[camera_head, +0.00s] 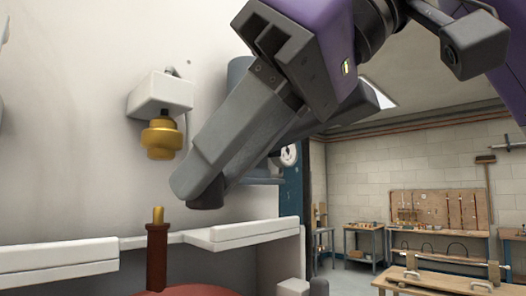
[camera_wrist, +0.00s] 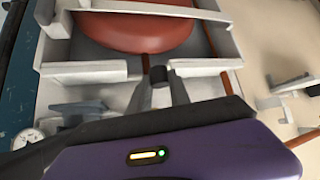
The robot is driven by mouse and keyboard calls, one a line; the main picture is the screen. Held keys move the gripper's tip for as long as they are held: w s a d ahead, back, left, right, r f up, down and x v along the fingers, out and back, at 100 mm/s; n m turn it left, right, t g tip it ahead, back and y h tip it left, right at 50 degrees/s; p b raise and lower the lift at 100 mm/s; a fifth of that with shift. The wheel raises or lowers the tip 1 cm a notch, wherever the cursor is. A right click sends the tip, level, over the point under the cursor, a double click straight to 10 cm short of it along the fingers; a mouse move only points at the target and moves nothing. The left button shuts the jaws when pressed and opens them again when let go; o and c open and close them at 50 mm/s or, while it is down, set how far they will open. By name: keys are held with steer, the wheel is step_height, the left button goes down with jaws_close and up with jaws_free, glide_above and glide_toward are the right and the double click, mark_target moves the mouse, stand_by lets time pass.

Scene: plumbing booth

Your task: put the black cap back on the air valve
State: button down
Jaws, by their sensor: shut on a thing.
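The black cap (camera_head: 207,196) is a small dark cylinder at the end of my gripper (camera_head: 200,182), whose fingers are shut on it. In the wrist view the cap (camera_wrist: 159,75) sits between the two fingertips (camera_wrist: 160,86). The air valve (camera_head: 158,215) is a small brass tip on top of a brown-red upright pipe (camera_head: 157,255). In the head view the cap shows to the right of the valve tip and slightly higher, apart from it. The valve tip cannot be made out in the wrist view.
A rounded red vessel (camera_head: 190,291) lies below the pipe and shows large in the wrist view (camera_wrist: 133,32). A white bracket (camera_head: 165,93) with a brass fitting (camera_head: 161,139) juts from the wall above the valve. White ledges (camera_head: 240,231) flank the pipe. Workbenches (camera_head: 437,226) stand far right.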

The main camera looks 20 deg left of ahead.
steer(key=shift+w+a, duration=0.2)
steer(key=shift+a, duration=0.2)
steer(key=p, duration=0.2)
glide_above(167, 225)
stand_by(0.9)
steer(key=shift+f, duration=0.2)
stand_by(0.4)
steer(key=shift+f+b, duration=0.5)
steer(key=shift+f, duration=0.45)
steer(key=c, duration=1.1)
jaws_free()
steer(key=shift+v, duration=3.9)
